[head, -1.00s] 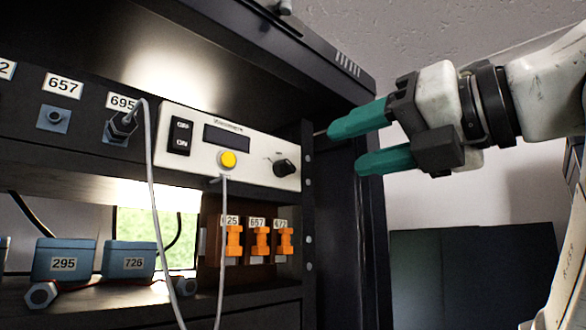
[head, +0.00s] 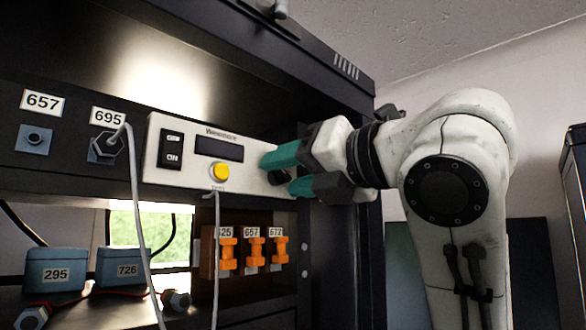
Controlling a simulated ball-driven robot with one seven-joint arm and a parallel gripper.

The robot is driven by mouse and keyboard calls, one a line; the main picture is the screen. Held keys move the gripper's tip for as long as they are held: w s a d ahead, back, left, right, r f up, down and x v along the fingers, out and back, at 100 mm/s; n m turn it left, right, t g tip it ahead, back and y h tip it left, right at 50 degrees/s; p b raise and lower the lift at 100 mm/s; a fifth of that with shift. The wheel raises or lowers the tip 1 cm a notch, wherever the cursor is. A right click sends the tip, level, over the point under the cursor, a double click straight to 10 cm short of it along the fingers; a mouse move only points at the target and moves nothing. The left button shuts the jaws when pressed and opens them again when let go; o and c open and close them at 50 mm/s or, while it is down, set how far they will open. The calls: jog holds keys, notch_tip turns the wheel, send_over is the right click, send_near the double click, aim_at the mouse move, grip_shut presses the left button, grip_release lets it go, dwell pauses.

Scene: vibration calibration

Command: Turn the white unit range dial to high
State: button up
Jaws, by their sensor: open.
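The white unit (head: 202,178) is set in the black rack. My gripper (head: 272,174), with green fingers, is open at the right end of the unit's front. The upper finger covers the area where the range dial sits, and the lower finger is near the unit's lower right edge. The dial is mostly or wholly hidden behind the gripper, so its setting cannot be read. I cannot tell whether the fingers touch it.
A cable (head: 216,250) hangs from the unit's front. Another cable (head: 136,200) runs down from the plug at socket 695 (head: 106,146). Orange connectors (head: 254,252) are below the unit. Blue boxes 295 (head: 56,270) and 726 (head: 124,267) stand on the lower shelf at left.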

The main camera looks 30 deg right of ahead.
jog(key=shift+c, duration=0.5)
grip_shut()
